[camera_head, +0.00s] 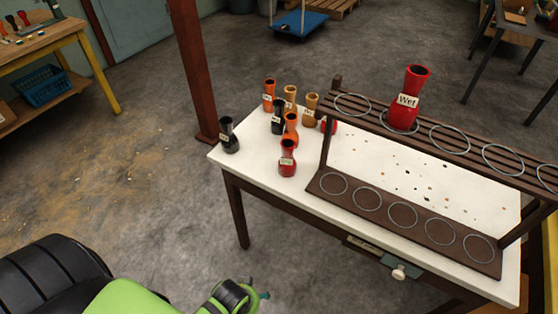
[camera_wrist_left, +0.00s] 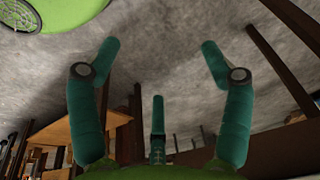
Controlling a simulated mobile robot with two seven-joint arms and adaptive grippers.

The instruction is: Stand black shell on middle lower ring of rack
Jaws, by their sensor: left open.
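A black shell (camera_head: 229,136) stands upright at the white table's left corner. A second dark shell (camera_head: 278,118) stands among the clustered red, orange and tan shells. The rack (camera_head: 350,201) has several rings on its lower board; the middle lower ring (camera_head: 403,215) is empty. A red shell (camera_head: 408,98) labelled "Wet" stands on an upper ring. My left gripper (camera_wrist_left: 160,50) is open and empty in the left wrist view, its teal fingers spread. Part of it shows at the bottom of the head view, short of the table. My right gripper is out of view.
Orange (camera_head: 269,95), tan (camera_head: 311,110) and red (camera_head: 288,158) shells crowd the left end of the white table (camera_head: 247,170). A reddish post (camera_head: 194,70) rises behind the table's left end. The floor left of the table is clear.

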